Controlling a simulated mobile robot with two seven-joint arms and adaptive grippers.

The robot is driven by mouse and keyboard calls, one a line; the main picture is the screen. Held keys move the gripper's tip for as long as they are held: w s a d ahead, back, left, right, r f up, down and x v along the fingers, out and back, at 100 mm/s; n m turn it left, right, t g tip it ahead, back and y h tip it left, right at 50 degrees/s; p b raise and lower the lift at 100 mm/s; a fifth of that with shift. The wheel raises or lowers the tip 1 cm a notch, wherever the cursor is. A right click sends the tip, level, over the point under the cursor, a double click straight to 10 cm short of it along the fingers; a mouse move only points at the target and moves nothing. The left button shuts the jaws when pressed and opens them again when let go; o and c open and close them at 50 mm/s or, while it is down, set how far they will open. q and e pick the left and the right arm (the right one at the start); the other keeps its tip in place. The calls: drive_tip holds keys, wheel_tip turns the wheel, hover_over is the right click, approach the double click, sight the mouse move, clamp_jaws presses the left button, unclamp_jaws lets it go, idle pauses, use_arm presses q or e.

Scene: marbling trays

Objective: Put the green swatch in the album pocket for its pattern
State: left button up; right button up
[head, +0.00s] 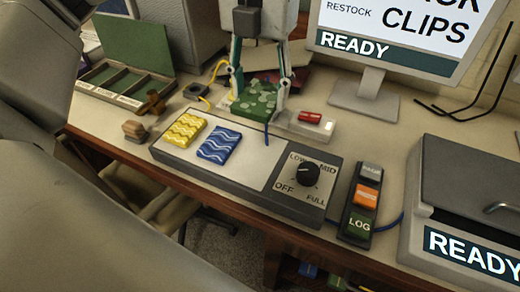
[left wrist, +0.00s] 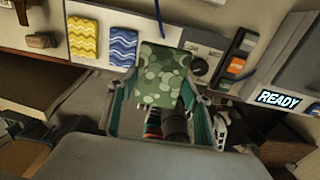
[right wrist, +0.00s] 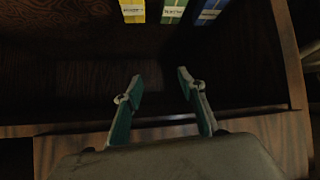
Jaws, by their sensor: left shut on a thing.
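The green swatch (head: 254,102) has a pattern of pale round blotches. My left gripper (head: 262,82) is shut on it and holds it above the desk, behind the grey panel. In the left wrist view the swatch (left wrist: 162,76) stands between the teal fingers, its patterned face showing. An open green case (head: 122,72) with labelled compartments lies at the back left; its labels are too small to read, and I cannot tell if it is the album. My right gripper (right wrist: 160,98) is open and empty in front of a dark wooden shelf.
A yellow swatch (head: 184,130) and a blue wavy swatch (head: 219,145) lie on the panel (head: 254,166), beside a dial (head: 307,173). A monitor (head: 372,60) stands behind. Yellow, green and blue labelled spines (right wrist: 172,10) show in the shelf.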

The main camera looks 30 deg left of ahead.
sight(260, 158)
use_arm(q)
wheel_tip(260, 158, down, 16)
drive_tip(key=shift+r+b, duration=0.15)
drive_tip(key=shift+b, duration=0.25)
drive_tip(key=o, duration=1.1)
drive_tip(key=shift+f, duration=0.2)
